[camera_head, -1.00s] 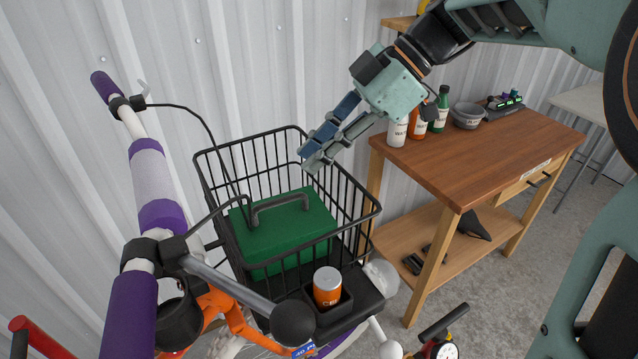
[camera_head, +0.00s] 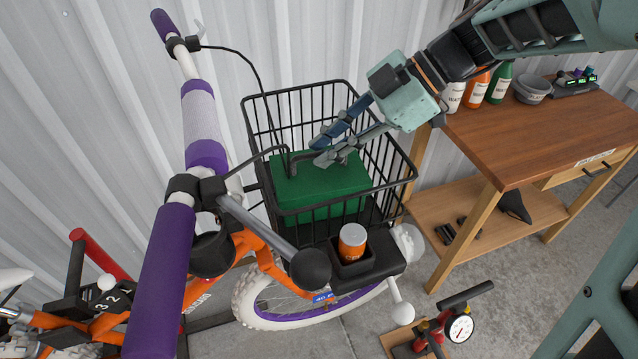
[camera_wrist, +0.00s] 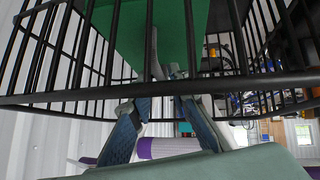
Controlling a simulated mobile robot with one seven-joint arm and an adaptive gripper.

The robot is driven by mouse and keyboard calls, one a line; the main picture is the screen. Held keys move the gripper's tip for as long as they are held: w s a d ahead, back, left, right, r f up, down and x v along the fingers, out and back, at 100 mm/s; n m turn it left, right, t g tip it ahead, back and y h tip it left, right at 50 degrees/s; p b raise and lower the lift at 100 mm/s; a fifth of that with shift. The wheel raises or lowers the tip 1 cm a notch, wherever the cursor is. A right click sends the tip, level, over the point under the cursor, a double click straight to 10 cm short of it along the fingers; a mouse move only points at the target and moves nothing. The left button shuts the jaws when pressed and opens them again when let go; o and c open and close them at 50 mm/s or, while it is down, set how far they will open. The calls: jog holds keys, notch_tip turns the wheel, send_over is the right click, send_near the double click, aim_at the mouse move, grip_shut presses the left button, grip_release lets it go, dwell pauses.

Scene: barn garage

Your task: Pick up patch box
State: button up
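The patch box appears to be the green box (camera_head: 325,188) with a dark grey handle on top. It sits inside the black wire basket (camera_head: 331,222) on the bicycle. My gripper (camera_head: 324,154) reaches over the basket's back right rim, with its fingertips down at the handle. In the wrist view the green box (camera_wrist: 176,30) and its handle (camera_wrist: 152,55) show beyond the basket wires. There my gripper's two fingers (camera_wrist: 152,108) are apart, with the handle appearing between them. I cannot tell whether they touch it.
An orange can (camera_head: 352,243) sits in a black holder in front of the basket. The purple and white handlebar (camera_head: 205,125) stands at left. A wooden workbench (camera_head: 530,135) with bottles is at right. A gauge pump (camera_head: 445,326) is on the floor.

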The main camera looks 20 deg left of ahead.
jog(key=shift+x, duration=1.35)
grip_shut()
jog(key=shift+r, duration=0.15)
